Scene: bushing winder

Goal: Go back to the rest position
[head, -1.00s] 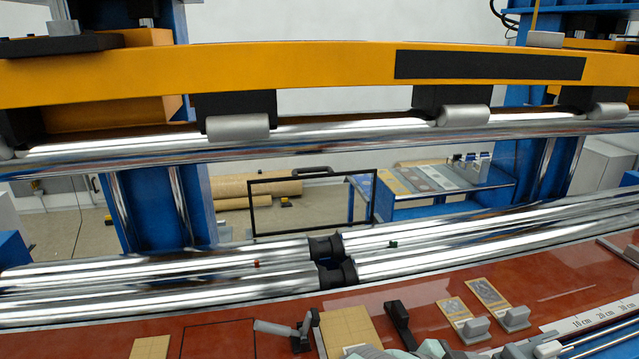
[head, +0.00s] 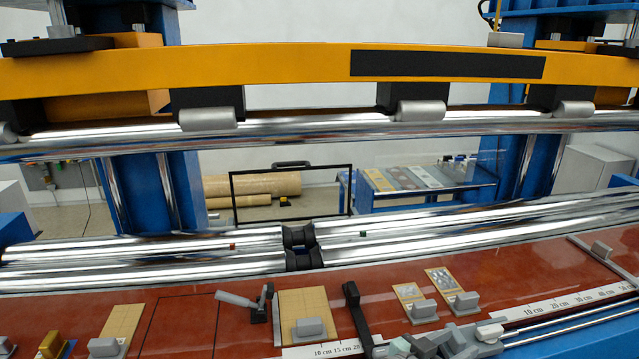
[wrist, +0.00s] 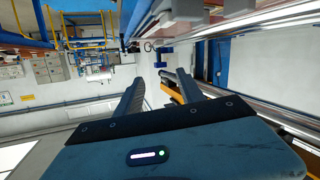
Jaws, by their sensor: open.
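My gripper (wrist: 160,78) shows in the wrist view with its two dark fingers apart and nothing between them. Its blue-grey body with a small lit indicator fills the bottom of that view. The fingers point toward a pale wall and floor, with steel rollers and an orange part to the right, and touch nothing that I can see. In the head view, grey and whitish jointed parts show at the bottom edge, right of centre; I cannot tell whether they are my arm.
The yellow beam (head: 250,65) and long steel rollers (head: 130,250) span the head view. The red table (head: 530,265) in front carries beige boards (head: 303,305), a black bar (head: 356,312) and a ruler strip (head: 560,305). A blue cart (head: 425,196) stands behind. The wrist view shows yellow railings (wrist: 90,38).

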